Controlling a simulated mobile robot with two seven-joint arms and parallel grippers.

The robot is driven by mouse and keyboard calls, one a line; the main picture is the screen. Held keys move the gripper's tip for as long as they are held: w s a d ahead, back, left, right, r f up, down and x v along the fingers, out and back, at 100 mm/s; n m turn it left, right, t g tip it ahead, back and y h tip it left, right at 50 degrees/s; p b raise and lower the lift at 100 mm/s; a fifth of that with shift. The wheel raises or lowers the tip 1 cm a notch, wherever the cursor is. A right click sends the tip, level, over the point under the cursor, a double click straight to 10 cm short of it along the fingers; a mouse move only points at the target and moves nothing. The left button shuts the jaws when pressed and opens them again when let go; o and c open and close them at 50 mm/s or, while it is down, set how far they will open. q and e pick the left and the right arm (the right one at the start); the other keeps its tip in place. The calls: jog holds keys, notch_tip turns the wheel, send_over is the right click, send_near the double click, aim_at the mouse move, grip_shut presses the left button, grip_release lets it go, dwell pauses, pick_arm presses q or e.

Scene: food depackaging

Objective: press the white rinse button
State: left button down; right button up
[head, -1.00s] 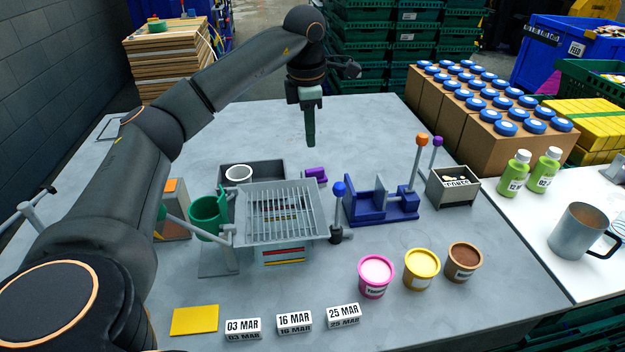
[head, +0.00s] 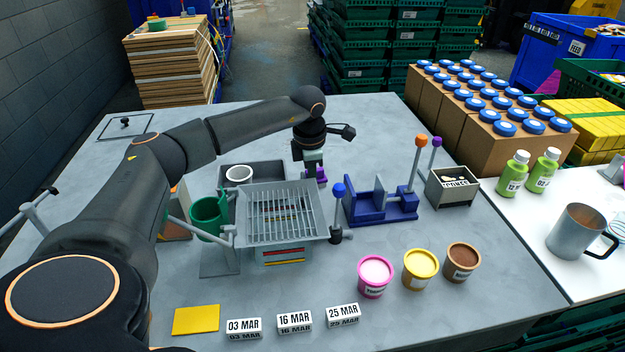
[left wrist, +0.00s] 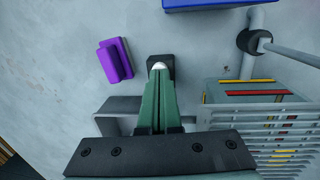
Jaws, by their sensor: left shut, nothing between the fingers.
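The white rinse button (left wrist: 159,66) is a small white dome on a black square base in the left wrist view. In the head view I cannot make it out; my arm and the purple block are in that area. My left gripper (left wrist: 160,74) is shut and empty, its green fingers pointing down with the tips right at the near edge of the dome. I cannot tell whether they touch it. My right gripper is not in view.
The purple block (left wrist: 115,60) lies close to the button. A slatted metal rack (head: 322,226) and a grey tray (head: 262,172) stand nearby.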

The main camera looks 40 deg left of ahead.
pick_arm(q)
jog(key=shift+f, duration=0.15)
jog(key=shift+f+b, duration=0.5)
jog(key=shift+f, duration=0.35)
jog(key=shift+s, duration=0.15)
jog(key=shift+d+f, duration=0.1)
jog(key=shift+f, duration=0.05)
jog(key=shift+r+p, duration=0.6)
notch_tip(320, 180, up, 5)
jog(key=p, duration=0.3)
jog(key=shift+f+p, duration=0.2)
jog(key=shift+p, duration=0.1)
notch_tip(320, 180, up, 9)
jog(key=s+b, duration=0.1)
jog(key=b, duration=0.1)
jog(key=shift+d, duration=0.25)
